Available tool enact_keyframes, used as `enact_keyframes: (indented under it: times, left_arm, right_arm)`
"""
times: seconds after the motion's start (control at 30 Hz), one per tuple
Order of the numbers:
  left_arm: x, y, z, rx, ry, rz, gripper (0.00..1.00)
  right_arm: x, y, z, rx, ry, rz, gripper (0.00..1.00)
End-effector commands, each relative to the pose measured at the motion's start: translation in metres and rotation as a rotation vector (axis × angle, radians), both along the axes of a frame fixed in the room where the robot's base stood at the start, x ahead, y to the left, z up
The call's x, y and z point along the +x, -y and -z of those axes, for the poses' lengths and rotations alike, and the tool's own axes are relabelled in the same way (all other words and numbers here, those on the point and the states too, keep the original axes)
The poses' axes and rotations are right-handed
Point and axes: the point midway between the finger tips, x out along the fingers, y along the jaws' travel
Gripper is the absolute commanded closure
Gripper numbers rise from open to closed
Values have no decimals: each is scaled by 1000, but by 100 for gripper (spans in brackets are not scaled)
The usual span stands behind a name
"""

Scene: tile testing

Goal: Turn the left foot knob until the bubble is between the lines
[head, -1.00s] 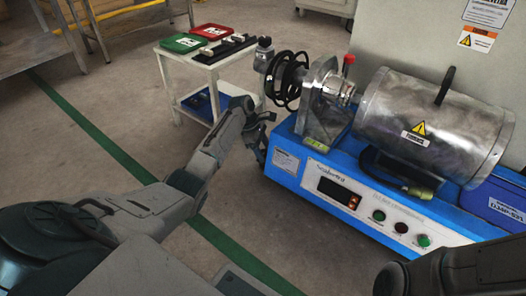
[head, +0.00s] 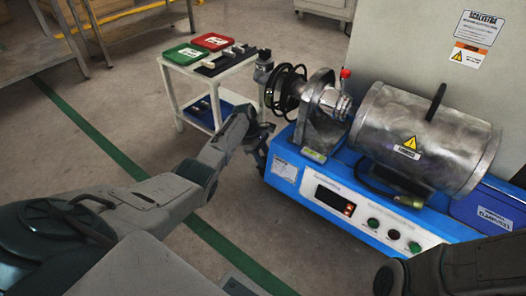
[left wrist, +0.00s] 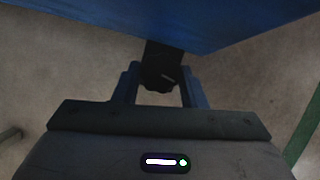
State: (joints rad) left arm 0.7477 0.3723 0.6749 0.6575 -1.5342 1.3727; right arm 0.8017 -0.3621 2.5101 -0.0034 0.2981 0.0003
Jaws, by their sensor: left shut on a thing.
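The blue machine base (head: 300,190) stands at right centre in the head view, with a metal drum (head: 420,140) on top. A small yellow-green strip (head: 314,155), perhaps the level, sits at its left end; the bubble and lines are too small to read. My left gripper (head: 262,148) is at the base's left end. In the left wrist view its fingers (left wrist: 160,92) are shut on a dark knob (left wrist: 162,72) under the blue base's edge (left wrist: 205,25). My right arm shows at the lower right of the head view; its fingertips are out of view.
A white side table (head: 195,75) with a red tray (head: 212,41) and a green tray (head: 184,54) stands behind my left gripper. A metal bench (head: 130,28) is at the back left. The floor between is clear, with a green line (head: 100,150).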

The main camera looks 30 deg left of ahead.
Motion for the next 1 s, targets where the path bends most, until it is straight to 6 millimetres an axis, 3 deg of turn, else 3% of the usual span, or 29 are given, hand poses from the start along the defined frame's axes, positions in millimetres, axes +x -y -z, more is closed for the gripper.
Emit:
enact_keyframes:
  times: [0.13,0.5,1.0]
  left_arm:
    - [1,1,-1,-3,-3,97,85]
    - [3,1,3,-3,-3,367,85]
    - [4,1,1,-2,-1,504,85]
  right_arm:
    - [0,0,-8,1,2,1,64]
    - [0,0,8,0,-1,1,64]
    - [1,0,16,-1,-3,-1,64]
